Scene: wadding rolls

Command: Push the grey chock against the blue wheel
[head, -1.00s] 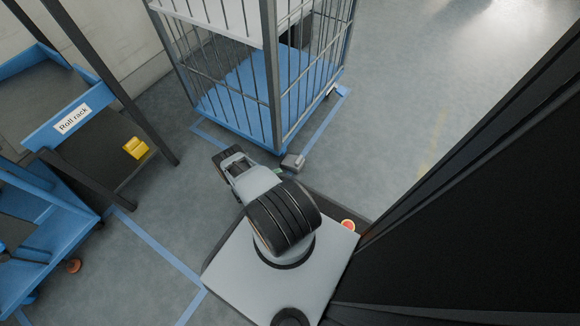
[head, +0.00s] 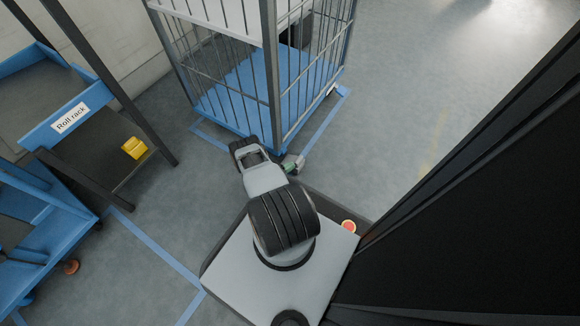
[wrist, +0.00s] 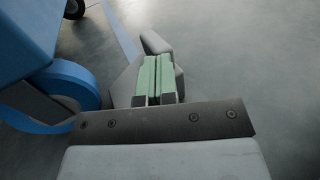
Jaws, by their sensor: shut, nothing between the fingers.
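The grey chock (wrist: 155,43) is in the wrist view, just beyond my fingertips, its sloping left side low on the floor. In the head view the chock (head: 298,159) lies by the cage trolley's near corner, partly hidden by my gripper. My gripper (wrist: 157,82) has green fingers pressed together, empty, and they overlap the chock's near side; contact is hard to tell. The blue wheel (wrist: 77,80) is left of the chock under the trolley's corner. The chock's left edge is very close to the wheel; I cannot tell if they touch. The head view hides this wheel.
The cage trolley (head: 225,110) with a blue base stands inside blue floor lines. A blue roll rack (head: 60,130) with a yellow object (head: 135,148) is at the left. A large dark panel (head: 490,220) fills the right. Floor right of the trolley is clear.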

